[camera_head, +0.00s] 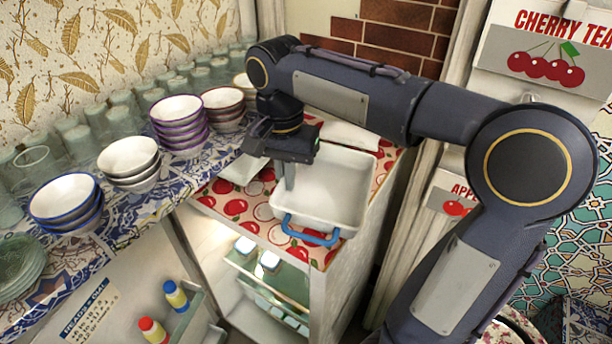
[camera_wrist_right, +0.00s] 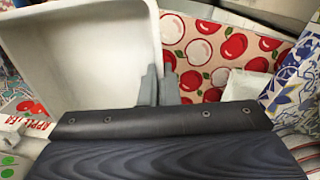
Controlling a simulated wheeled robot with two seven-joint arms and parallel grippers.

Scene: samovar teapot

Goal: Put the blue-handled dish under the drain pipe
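The blue-handled dish (camera_head: 345,185) is a white, deep rectangular tub with a blue handle (camera_head: 310,234) on its near side. It rests on the red-and-cream apple-patterned top of a small cabinet. My right gripper (camera_head: 289,178) points down at the dish's left wall. In the right wrist view, the dish (camera_wrist_right: 85,60) fills the upper left, and its rim runs between the close-set fingers of my right gripper (camera_wrist_right: 160,86), one on each side of the wall. The fingertips are partly hidden. My left gripper is not in view. I cannot make out the drain pipe.
Stacked bowls (camera_head: 180,120) and many glasses stand on the blue-patterned counter at left. A cherry tea dispenser (camera_head: 540,65) hangs at upper right. Below the apple-patterned top (camera_head: 220,205) is a shelf with a green tray (camera_head: 280,280). My right arm crosses the space over the cabinet.

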